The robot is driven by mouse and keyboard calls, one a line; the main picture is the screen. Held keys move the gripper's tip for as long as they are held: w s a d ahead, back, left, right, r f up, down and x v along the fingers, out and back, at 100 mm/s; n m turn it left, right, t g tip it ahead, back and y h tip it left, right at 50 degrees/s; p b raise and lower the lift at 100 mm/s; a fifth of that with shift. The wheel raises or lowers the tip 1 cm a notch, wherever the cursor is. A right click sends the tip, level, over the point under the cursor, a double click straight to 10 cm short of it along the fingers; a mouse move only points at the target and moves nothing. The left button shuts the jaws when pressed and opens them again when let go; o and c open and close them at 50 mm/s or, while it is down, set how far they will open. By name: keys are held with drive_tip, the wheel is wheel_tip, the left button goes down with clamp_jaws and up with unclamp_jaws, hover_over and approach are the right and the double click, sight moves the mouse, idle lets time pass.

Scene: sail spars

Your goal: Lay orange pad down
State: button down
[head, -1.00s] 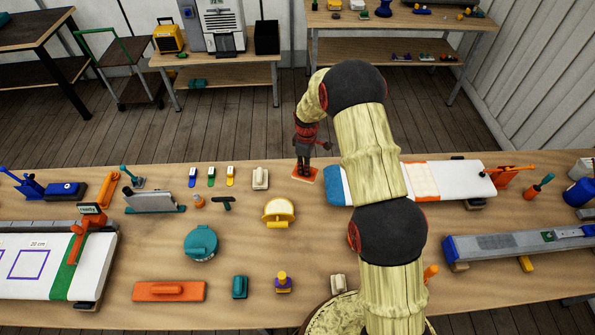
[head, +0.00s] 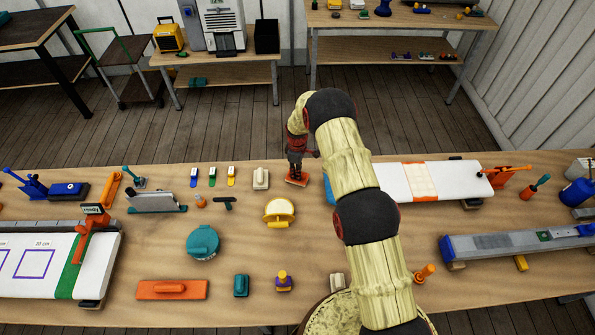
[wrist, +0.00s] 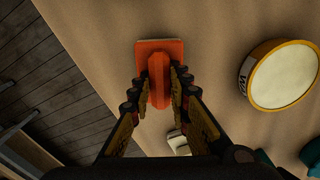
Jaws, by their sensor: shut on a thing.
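My gripper (head: 296,163) is near the back edge of the workbench (head: 130,230), pointing down. In the wrist view my gripper (wrist: 160,84) is shut on the raised handle of the orange pad (wrist: 158,46), whose flat plate faces the bench. The orange pad shows in the head view as a small orange plate (head: 297,181) under the fingers. It is at or just above the bench top; I cannot tell whether it touches. A larger, longer orange block with a handle (head: 171,289) lies at the front left.
A white panel with an orange-marked band (head: 445,181) lies right of my gripper. A small pale block (head: 261,178) and a yellow-rimmed round piece (head: 279,211) are to the left. A teal round container (head: 203,243) stands nearer the front. Bare wood surrounds the pad.

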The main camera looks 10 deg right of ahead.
drive_tip(key=shift+f, duration=0.15)
drive_tip(key=c, duration=1.7)
unclamp_jaws()
drive_tip(key=shift+c, duration=0.2)
drive_tip(key=shift+o, duration=0.4)
